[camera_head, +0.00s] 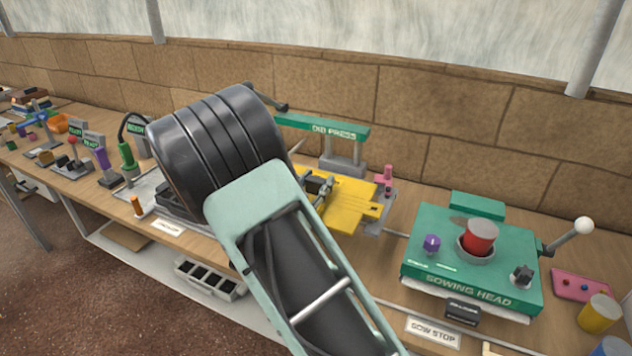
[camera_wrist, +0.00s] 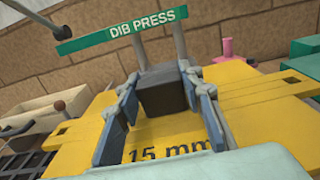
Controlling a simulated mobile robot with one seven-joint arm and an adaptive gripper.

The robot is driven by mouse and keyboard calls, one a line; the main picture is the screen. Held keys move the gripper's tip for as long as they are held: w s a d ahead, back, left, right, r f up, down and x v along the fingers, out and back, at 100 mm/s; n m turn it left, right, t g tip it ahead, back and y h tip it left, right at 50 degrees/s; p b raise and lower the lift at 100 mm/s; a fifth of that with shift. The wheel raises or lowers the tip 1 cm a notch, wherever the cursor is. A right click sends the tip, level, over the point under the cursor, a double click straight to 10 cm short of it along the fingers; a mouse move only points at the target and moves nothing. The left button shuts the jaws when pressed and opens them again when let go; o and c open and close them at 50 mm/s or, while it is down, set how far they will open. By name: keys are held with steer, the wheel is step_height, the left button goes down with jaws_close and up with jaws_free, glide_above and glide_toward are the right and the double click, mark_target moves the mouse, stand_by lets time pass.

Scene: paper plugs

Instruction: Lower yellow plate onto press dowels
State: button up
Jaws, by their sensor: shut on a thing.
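The yellow plate (camera_head: 348,205) is at the dib press (camera_head: 322,127), partly hidden behind my arm. In the wrist view the plate (camera_wrist: 245,95) is marked "15 mm" and has slots near its sides. My gripper (camera_wrist: 160,103) is shut on a dark block (camera_wrist: 163,88) that stands up from the plate's middle. Its blue-padded fingers are on either side of the block. The gripper (camera_head: 318,187) also shows over the plate in the head view. The dowels cannot be made out, and I cannot tell whether the plate touches the press bed.
A pink knobbed post (camera_head: 388,180) stands just right of the plate. The green sowing head (camera_head: 470,262) with a red cup and a lever is farther right. A grey tray (camera_head: 140,190) lies left of my arm. The stone wall is close behind.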

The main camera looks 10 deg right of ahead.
steer(key=shift+f+b, duration=1.1)
steer(key=shift+f, duration=0.3)
steer(key=o, duration=1.5)
steer(key=shift+c, duration=0.2)
steer(key=v, duration=1.2)
